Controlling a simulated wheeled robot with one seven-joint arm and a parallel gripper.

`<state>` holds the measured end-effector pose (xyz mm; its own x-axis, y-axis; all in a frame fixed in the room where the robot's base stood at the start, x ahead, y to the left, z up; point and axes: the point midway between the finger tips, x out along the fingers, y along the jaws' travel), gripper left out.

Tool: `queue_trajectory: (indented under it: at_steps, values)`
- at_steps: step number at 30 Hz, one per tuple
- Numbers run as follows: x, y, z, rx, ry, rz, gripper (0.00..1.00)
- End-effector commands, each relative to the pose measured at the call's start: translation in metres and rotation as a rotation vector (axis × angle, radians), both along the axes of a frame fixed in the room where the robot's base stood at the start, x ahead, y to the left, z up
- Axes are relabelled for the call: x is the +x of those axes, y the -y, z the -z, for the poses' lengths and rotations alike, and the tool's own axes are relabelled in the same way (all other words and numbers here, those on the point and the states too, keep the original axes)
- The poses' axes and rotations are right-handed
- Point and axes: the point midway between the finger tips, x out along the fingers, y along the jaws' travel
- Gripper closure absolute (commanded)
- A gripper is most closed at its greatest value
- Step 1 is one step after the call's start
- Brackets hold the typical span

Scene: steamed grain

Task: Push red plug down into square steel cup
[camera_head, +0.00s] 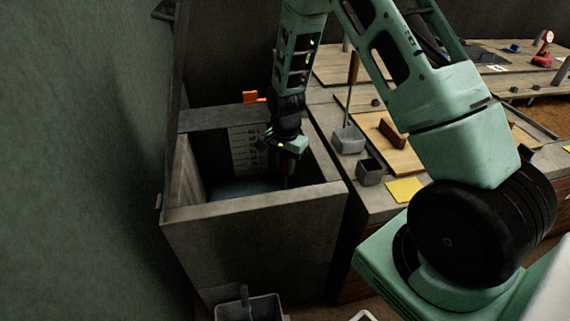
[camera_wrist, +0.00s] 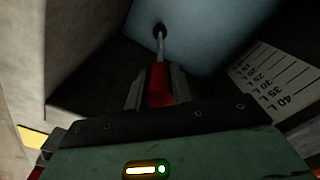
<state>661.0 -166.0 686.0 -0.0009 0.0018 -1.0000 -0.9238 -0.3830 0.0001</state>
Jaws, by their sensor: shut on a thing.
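My gripper (camera_head: 286,158) is down inside the open grey tank (camera_head: 255,200). It is shut on a red handle (camera_wrist: 160,86), which has a thin pale rod and a dark round end (camera_wrist: 158,28) against the tank's pale blue surface. Whether that end touches the surface I cannot tell. A small, dark grey square cup (camera_head: 370,172) stands on the counter to the right of the tank. Behind it a lighter square container (camera_head: 347,140) has a brown-handled stick in it. I cannot make out a separate red plug near the cup.
A litre scale (camera_head: 246,150) marks the tank's inner wall; it also shows in the wrist view (camera_wrist: 275,80). The tank's walls stand close around my gripper. A yellow sheet (camera_head: 404,190) lies beside the cup. A grey bin (camera_head: 250,307) is in front of the tank.

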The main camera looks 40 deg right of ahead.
Motion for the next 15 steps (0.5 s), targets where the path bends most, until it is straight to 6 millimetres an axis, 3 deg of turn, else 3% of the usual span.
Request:
queue_trajectory:
  at_steps: [6, 15]
  values:
    - [0.000, -0.001, -0.028, 0.005, -0.002, 0.002, 1.00]
    - [0.000, 0.000, -0.042, 0.000, 0.000, 0.000, 1.00]
